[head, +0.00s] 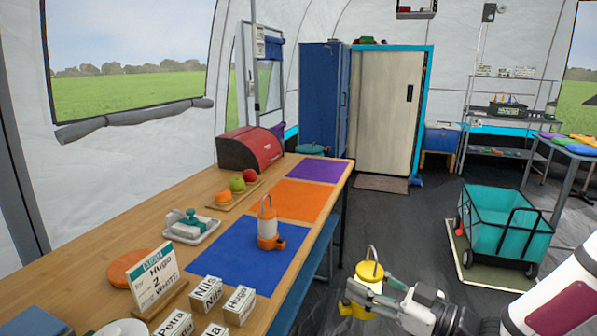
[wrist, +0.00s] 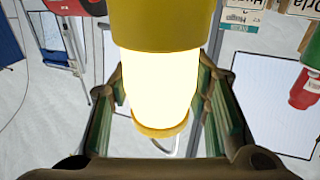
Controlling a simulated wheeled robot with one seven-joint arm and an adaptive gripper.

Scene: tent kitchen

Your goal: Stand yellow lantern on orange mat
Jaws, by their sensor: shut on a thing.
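The yellow lantern (head: 370,273) is held off the table, out over the floor to the right of the table edge. My gripper (head: 372,295) is shut around its middle, and the fingers hide part of its body. It looks about upright, with its wire handle on top. In the wrist view the lantern (wrist: 158,85) fills the space between the fingers of my gripper (wrist: 158,110), its pale body glowing. The orange mat (head: 300,199) lies flat on the wooden table and is bare. It is farther away and to the left of my gripper.
An orange lantern (head: 268,238) stands on the blue mat (head: 225,262), nearer than the orange mat. A purple mat (head: 318,170) lies beyond. A fruit board (head: 228,200) and butter dish (head: 192,232) sit to the left. A teal cart (head: 505,228) stands on the floor.

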